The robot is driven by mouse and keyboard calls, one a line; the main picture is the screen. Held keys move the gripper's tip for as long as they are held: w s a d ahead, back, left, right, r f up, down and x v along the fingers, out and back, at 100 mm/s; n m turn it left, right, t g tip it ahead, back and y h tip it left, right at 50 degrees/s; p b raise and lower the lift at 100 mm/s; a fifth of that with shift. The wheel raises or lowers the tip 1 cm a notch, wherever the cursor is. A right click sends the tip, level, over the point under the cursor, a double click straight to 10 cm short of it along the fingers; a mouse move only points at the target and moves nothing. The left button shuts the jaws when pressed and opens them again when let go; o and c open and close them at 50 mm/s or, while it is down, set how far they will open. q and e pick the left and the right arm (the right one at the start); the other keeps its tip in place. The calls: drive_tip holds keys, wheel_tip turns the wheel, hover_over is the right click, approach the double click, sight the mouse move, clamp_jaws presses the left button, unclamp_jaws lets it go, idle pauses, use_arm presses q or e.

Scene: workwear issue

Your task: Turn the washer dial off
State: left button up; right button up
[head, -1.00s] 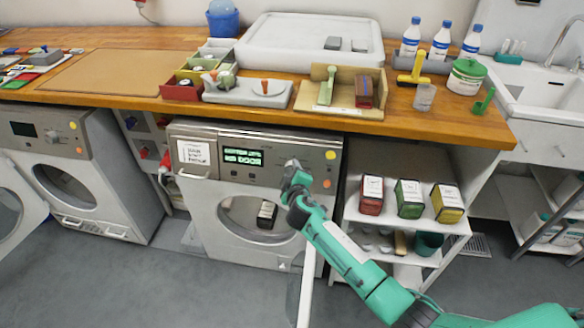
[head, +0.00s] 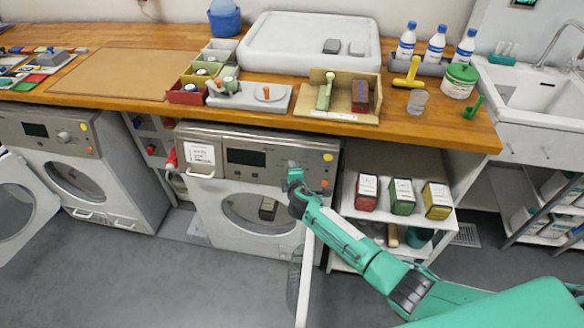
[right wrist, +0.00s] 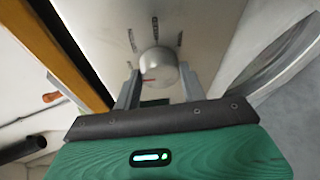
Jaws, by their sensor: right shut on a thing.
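The washer (head: 215,195) stands under the counter in the middle of the head view, its display (head: 246,158) dark. Its round grey dial (right wrist: 157,64) shows in the right wrist view, with a red mark at its lower left edge and printed labels around its far side. My right gripper (head: 292,174) is at the washer's front panel and hides most of the dial in the head view. In the right wrist view its two fingers stand on either side of the dial, shut on it. My left gripper is not in view.
The washer's door (head: 304,275) hangs open, edge-on below my right arm. A shelf unit (head: 345,212) with red, green and yellow boxes stands right of the washer. A second machine (head: 75,165) stands left. The counter (head: 120,110) above holds trays and bottles.

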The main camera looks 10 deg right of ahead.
drive_tip(key=shift+n+p, duration=0.4)
drive_tip(key=o, duration=1)
drive_tip(key=v, duration=1.3)
drive_tip(key=shift+s+r, duration=0.3)
drive_tip(key=shift+r, duration=0.05)
